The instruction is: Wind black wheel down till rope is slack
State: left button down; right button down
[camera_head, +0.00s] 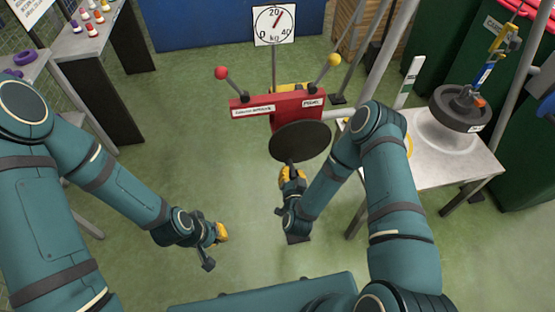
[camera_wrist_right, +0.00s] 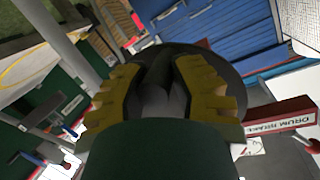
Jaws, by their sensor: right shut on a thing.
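The black wheel (camera_head: 300,141) is a dark disc on the front of the red winch housing (camera_head: 285,105), in the middle of the head view. My right gripper (camera_head: 292,172) is at the wheel's lower edge, shut on its dark handle. In the right wrist view the yellow fingers (camera_wrist_right: 160,85) close around the handle, with the wheel (camera_wrist_right: 228,72) behind. My left gripper (camera_head: 221,234) hangs low over the floor, away from the wheel; its finger opening is unclear. At the right, a blue-and-yellow hook fitting (camera_head: 487,65) hangs above a dark round weight (camera_head: 460,108). The rope's tension is hard to tell.
A dial marked in kg (camera_head: 274,24) stands behind the winch. Red (camera_head: 221,73) and yellow (camera_head: 335,60) knobbed levers rise from the housing. A metal table (camera_head: 440,165) stands right, under the weight. A shelf with small cones (camera_head: 75,45) is at left. Floor at left is clear.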

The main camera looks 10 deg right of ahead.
jog(key=shift+s+d+f, duration=0.1)
jog(key=shift+d+f, duration=0.1)
jog(key=shift+d+f+n+h, duration=0.2)
jog(key=shift+d+n+h, duration=0.1)
jog(key=shift+d+n, duration=0.65)
jog(key=shift+d+f+n+t+h, duration=0.1)
jog(key=shift+d+n+t+h, duration=0.25)
jog(key=shift+d+n, duration=0.6)
jog(key=shift+n, duration=0.3)
jog(key=shift+d+n+h, duration=0.25)
jog(key=shift+d+n, duration=0.55)
jog(key=shift+n, duration=0.1)
